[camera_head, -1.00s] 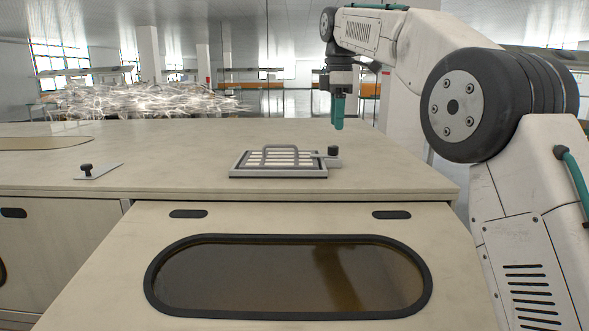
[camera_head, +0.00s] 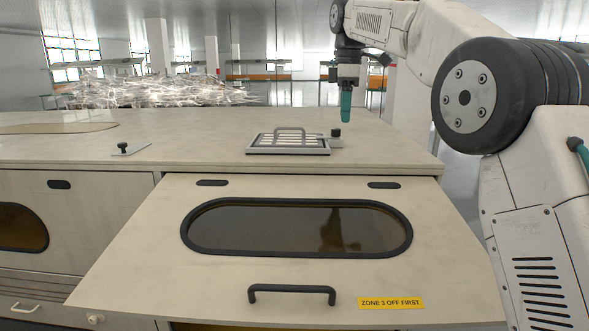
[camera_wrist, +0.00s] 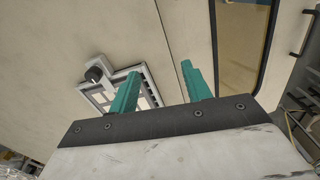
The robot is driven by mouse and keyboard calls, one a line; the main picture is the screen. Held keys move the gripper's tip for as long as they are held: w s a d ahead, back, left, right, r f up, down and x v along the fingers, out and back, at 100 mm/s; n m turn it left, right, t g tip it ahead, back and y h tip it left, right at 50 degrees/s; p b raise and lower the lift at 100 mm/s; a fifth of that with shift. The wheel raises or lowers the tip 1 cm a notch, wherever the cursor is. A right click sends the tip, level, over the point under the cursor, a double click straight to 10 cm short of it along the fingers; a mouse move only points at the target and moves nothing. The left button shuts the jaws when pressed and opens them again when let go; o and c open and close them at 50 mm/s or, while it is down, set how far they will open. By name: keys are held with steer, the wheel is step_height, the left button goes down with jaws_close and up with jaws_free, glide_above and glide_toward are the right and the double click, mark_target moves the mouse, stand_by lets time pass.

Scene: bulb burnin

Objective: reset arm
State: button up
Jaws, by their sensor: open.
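My gripper (camera_head: 346,115) hangs from my arm above the right part of the bench top, with its teal fingers pointing down. In the wrist view my gripper (camera_wrist: 157,85) shows its two teal fingers apart, with nothing between them. It is above the bench, close to a grey-framed vent grille (camera_head: 290,149) with a handle bar and a black knob (camera_head: 336,133) at its right end. The grille (camera_wrist: 90,92) and the knob (camera_wrist: 94,73) also show in the wrist view, the grille partly hidden behind a finger.
A sloping front panel has a dark oval window (camera_head: 270,226), a black handle (camera_head: 292,288) and a yellow label reading "ZONE 3 OFF FIRST" (camera_head: 391,303). A small plate with a black knob (camera_head: 124,148) lies at the left of the bench top (camera_head: 200,140). A tangled pale heap (camera_head: 150,92) stands behind.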

step_height(320, 180, down, 4)
steer(key=shift+s+f+m, duration=0.1)
steer(key=shift+m, duration=1.1)
steer(key=s+d+f+m, duration=0.2)
steer(key=s+d+m, duration=0.1)
steer(key=s, duration=0.5)
steer(key=s+d+f+m, duration=0.3)
steer(key=s, duration=0.4)
steer(key=s+d+f+m, duration=0.2)
steer(key=s+d+m, duration=0.1)
steer(key=s, duration=0.5)
steer(key=shift+s+f+m+g, duration=0.3)
steer(key=shift+s+m, duration=0.05)
steer(key=shift+m, duration=0.25)
steer(key=s+d+f+m, duration=0.1)
steer(key=s+f, duration=0.1)
steer(key=s, duration=0.5)
steer(key=s+d+f+m+t, duration=0.1)
steer(key=s+d+f, duration=0.1)
steer(key=s, duration=0.6)
steer(key=s+d+f+m, duration=0.2)
steer(key=s+f, duration=0.2)
steer(key=s, duration=0.4)
steer(key=shift+f+t, duration=0.15)
steer(key=shift+t, duration=0.25)
steer(key=shift+d, duration=0.1)
